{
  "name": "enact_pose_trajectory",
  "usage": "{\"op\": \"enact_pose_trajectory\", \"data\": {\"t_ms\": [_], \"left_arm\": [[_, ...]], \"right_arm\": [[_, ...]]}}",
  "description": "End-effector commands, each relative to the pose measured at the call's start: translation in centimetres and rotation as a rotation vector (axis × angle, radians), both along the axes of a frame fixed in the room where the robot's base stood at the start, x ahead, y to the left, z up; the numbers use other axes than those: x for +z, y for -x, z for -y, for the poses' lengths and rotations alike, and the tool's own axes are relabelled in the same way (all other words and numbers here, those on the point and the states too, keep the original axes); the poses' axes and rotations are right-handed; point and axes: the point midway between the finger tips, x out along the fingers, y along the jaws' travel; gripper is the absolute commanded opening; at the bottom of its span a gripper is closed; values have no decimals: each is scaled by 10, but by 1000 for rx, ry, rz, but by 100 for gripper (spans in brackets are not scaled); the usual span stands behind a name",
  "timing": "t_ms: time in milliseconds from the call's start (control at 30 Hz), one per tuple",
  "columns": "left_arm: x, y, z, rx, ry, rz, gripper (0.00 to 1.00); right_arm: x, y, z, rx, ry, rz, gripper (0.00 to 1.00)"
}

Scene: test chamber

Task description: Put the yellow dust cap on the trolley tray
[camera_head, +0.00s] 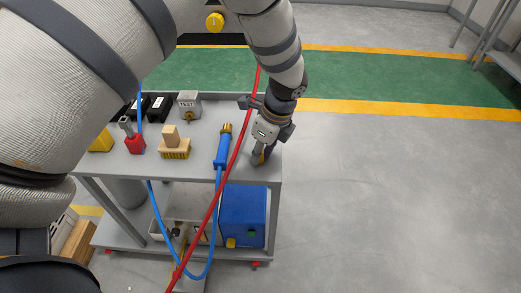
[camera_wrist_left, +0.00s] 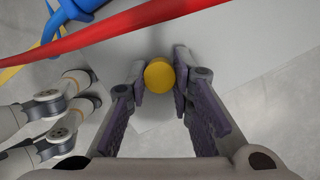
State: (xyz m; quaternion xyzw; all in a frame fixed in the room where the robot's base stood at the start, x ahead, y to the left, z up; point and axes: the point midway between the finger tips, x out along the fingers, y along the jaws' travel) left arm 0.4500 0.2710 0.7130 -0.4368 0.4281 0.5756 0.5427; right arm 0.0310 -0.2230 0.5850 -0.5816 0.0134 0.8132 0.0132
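The yellow dust cap (camera_wrist_left: 159,74) sits between the two fingertips of my left gripper (camera_wrist_left: 160,75), with a fingertip against each side. In the head view, my left gripper (camera_head: 263,156) points down at the right end of the grey trolley tray (camera_head: 205,170). Only a small yellow bit shows between the fingers there. I cannot tell whether the cap touches the tray or is just above it. My right gripper is not in view.
A red cable (camera_head: 228,170) runs close beside my left gripper. A blue tool with a hose (camera_head: 222,150), a wooden brush (camera_head: 174,147), a red-based item (camera_head: 135,143) and a TEST box (camera_head: 189,103) occupy the tray. A blue box (camera_head: 245,213) stands below. Open floor lies right.

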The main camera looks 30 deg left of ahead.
Motion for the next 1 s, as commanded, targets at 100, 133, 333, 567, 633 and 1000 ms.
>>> {"op": "enact_pose_trajectory", "data": {"t_ms": [100,133,333,567,633,1000], "left_arm": [[0,0,0,0,0,0,40],[0,0,0,0,0,0,40],[1,0,0,0,0,0,40],[42,-3,9,-1,0,9,40],[62,-3,14,-2,1,10,40],[119,-4,30,0,0,1,40]], "right_arm": [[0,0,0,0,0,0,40],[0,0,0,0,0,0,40],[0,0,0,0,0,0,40],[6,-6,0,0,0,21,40],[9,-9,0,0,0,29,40],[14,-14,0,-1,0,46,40]]}}
